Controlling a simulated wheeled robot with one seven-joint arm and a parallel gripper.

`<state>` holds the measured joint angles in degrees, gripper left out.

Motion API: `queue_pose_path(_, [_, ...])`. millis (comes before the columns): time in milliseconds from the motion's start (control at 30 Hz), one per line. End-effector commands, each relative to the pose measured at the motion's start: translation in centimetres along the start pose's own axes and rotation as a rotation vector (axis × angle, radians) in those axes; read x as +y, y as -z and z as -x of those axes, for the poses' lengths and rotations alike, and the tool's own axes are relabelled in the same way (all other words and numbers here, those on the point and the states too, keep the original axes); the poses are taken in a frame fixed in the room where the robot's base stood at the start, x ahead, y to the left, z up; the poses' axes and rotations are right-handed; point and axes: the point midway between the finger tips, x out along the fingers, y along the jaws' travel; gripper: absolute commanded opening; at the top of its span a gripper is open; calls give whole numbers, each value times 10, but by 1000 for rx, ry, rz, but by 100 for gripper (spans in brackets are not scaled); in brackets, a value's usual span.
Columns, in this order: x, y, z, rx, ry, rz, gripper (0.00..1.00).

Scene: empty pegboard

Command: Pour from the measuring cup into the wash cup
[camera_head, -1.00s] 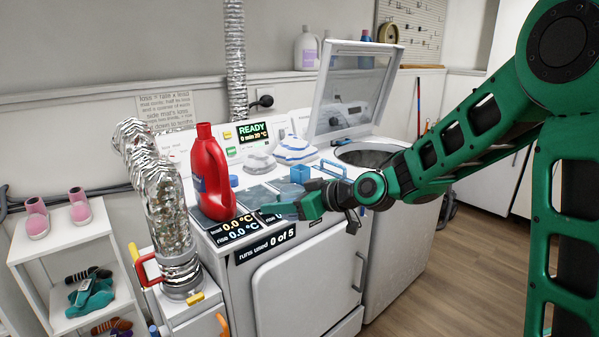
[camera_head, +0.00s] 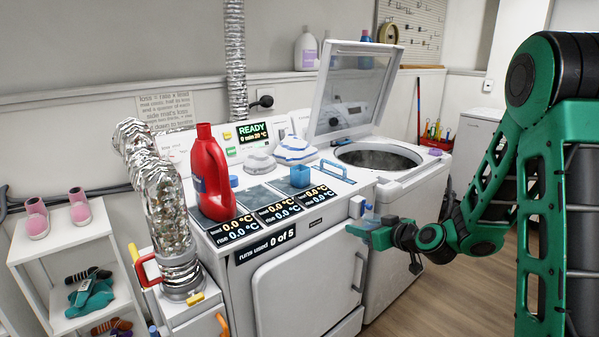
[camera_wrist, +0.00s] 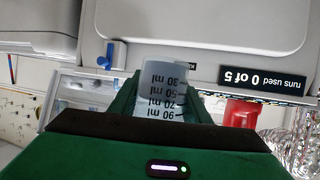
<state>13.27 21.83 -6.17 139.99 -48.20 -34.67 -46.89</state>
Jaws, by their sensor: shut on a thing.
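My gripper (camera_head: 366,232) is in front of the machines, near the front right corner of the left one and below its top. In the wrist view my gripper (camera_wrist: 162,100) is shut on the measuring cup (camera_wrist: 163,82), a pale translucent cup with dark ml marks that read upside down. The measuring cup (camera_head: 370,213) shows only as a small pale shape in the head view; its contents cannot be made out. No cup in view is clearly the wash cup. A blue cube-shaped thing (camera_head: 300,175) stands on the left machine's top, behind the temperature displays (camera_head: 277,211).
A red bottle (camera_head: 211,172) stands on the left machine (camera_head: 305,275). The right machine (camera_head: 405,215) has its lid raised. A foil duct (camera_head: 165,210) rises at the left. A shelf (camera_head: 68,245) holds shoes and cloth. Floor is clear in front of the right machine.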

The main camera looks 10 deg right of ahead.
Motion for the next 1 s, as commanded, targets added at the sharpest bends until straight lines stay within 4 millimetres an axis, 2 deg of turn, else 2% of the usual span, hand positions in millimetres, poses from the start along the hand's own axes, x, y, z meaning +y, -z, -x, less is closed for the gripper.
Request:
queue_pose_path(100, [15, -9, 5, -3, -35, -11, 21])
queue_pose_path(267, [28, -20, 10, -8, -69, -23, 21])
queue_pose_path(667, [27, -18, 9, -5, -66, -20, 21])
queue_pose_path(1000, [-2, -6, 3, -3, -72, -19, 21])
